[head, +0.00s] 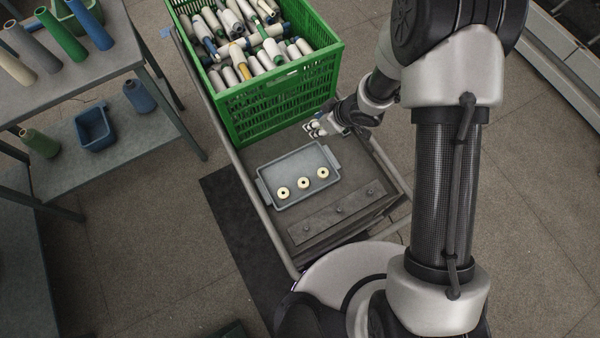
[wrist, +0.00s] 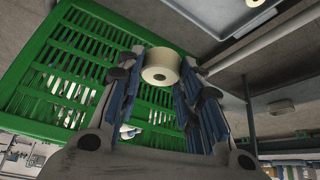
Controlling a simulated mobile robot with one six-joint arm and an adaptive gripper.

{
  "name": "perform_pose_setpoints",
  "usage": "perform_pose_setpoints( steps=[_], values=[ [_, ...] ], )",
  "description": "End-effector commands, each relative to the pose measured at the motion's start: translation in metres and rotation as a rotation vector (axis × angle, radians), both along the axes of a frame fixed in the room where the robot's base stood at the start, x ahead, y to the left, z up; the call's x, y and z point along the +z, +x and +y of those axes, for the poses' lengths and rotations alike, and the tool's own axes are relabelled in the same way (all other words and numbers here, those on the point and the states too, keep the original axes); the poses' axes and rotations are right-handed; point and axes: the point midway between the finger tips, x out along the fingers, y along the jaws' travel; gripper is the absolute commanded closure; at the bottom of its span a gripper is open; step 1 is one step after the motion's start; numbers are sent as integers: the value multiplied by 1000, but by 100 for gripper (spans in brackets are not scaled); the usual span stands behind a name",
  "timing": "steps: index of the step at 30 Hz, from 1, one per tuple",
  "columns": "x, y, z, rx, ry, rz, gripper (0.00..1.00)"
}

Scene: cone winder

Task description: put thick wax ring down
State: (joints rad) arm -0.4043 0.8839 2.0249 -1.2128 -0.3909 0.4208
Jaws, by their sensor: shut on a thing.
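My gripper (wrist: 160,88) is shut on a thick cream wax ring (wrist: 161,62), which sits between the fingertips in the wrist view. In the head view my gripper (head: 314,128) is beside the green crate, above the far right part of the cart; the held ring is too small to tell apart there. A grey tray (head: 265,189) lies on the cart, nearer than my gripper. Three cream rings, the left ring (head: 283,192), the middle ring (head: 303,183) and the right ring (head: 323,173), lie in it in a row.
The green crate (head: 265,112) full of yarn cones stands on the cart's far end, close to my gripper. A table (head: 75,80) with cones and a blue bin (head: 95,130) stand at left.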

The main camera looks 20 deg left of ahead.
Motion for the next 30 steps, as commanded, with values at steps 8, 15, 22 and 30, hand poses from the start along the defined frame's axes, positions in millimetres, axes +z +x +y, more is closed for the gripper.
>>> perform_pose_setpoints(
  steps=[8, 15, 22, 30],
  values=[
    [-26, -40, 56, 220, 4, 12, 83],
    [-64, -46, 61, 247, 4, 17, 83],
    [-127, -46, 60, 244, 5, 17, 83],
    [-181, -45, 60, 244, 5, 15, 83]
  ],
)
